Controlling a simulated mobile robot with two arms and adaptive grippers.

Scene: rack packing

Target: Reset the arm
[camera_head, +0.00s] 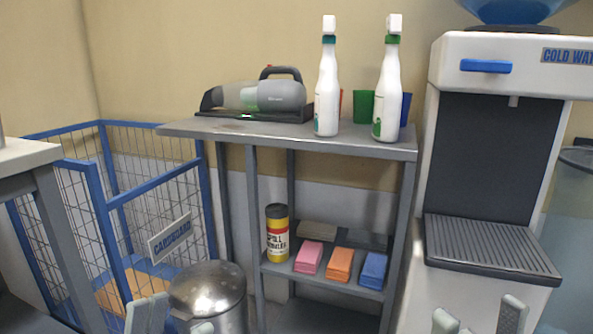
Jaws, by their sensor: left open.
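My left gripper (174,318) shows at the bottom edge, left of centre. Its two pale fingertips are apart, in front of the metal bin, with nothing seen between them. My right gripper (479,317) shows at the bottom right, in front of the water dispenser. Its two fingertips are also apart and no object shows between them. Only the finger ends of both grippers are in view. The arms and wrists are below the picture.
A grey rack (280,132) holds two white spray bottles, a handheld vacuum (275,95) and cups on top. Its lower shelf holds a canister (277,232) and coloured packs. A water dispenser (440,180), round metal bin (210,290) and blue-framed cage (110,190) stand around it.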

